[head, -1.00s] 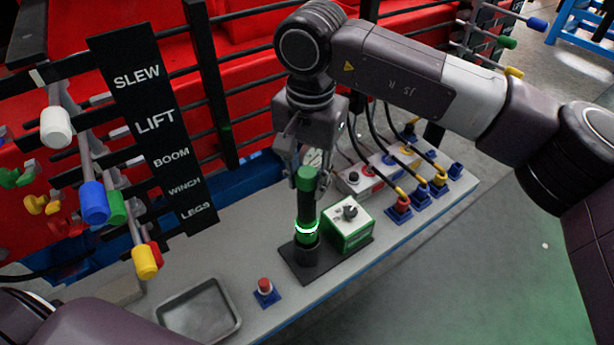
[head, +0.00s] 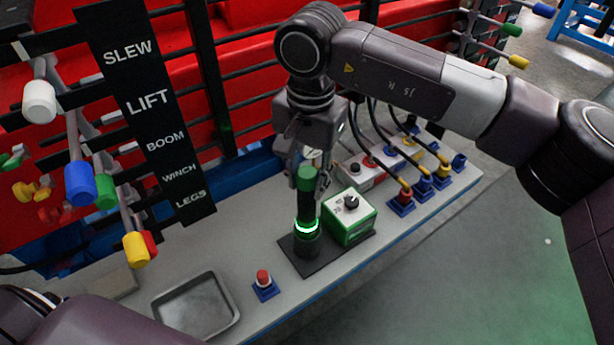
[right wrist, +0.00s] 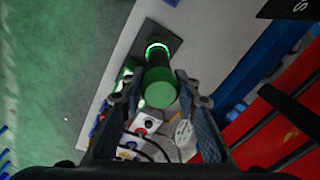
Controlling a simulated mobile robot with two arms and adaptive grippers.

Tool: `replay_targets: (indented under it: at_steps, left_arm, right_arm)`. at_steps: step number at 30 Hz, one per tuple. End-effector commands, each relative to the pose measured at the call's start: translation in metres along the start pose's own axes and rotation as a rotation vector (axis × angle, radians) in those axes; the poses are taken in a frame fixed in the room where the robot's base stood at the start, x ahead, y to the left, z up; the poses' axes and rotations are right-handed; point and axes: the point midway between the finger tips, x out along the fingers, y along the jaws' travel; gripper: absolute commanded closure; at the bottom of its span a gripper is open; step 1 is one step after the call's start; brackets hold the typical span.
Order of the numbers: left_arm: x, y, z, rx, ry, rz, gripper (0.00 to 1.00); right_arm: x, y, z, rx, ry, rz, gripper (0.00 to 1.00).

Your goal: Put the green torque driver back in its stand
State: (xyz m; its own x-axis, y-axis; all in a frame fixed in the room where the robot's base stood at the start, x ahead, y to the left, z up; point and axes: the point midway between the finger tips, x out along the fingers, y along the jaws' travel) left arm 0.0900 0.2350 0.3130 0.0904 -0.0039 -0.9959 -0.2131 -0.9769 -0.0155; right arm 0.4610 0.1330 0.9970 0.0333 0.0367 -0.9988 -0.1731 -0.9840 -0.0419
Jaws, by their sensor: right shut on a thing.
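The green torque driver (head: 306,182) stands upright, with a bright green cap and a dark body. It also shows from above in the right wrist view (right wrist: 160,94). Its lower end is at the stand (head: 306,246), a dark socket on a black base plate, with a glowing green ring (head: 306,228) around the column. How deep the driver sits is hard to tell. My right gripper (head: 311,184) is shut on the driver near its cap, with a finger on either side. My left gripper is out of view; only part of my left arm shows at the lower left.
A white and green dial box (head: 350,214) stands close right of the driver. A red button (head: 263,279) and a grey tray (head: 196,306) are to the left front. Several cabled plugs (head: 403,200) stand farther right. Crane levers (head: 80,183) and a label board line the left.

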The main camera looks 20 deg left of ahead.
Motion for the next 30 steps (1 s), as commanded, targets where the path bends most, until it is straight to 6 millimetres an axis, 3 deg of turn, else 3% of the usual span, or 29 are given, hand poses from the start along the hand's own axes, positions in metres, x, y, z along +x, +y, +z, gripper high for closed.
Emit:
replay_targets:
  at_steps: [4, 5, 10, 23, 30]
  left_arm:
    - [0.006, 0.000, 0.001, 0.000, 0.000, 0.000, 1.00]
    - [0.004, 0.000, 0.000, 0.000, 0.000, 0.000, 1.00]
    - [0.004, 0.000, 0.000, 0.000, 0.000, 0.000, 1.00]
    - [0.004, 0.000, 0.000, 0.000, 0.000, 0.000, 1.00]
    - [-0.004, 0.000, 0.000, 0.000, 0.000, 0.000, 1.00]
  right_arm:
    - [0.005, 0.000, 0.000, 0.000, 0.001, -0.003, 1.00]
    - [0.004, 0.000, 0.000, 0.000, 0.001, -0.003, 0.69]
    - [0.004, 0.000, 0.000, 0.000, 0.001, -0.002, 0.50]
    - [0.005, 0.001, 0.000, 0.000, 0.000, 0.001, 0.50]
    - [-0.009, 0.000, 0.000, 0.000, 0.000, 0.000, 0.50]
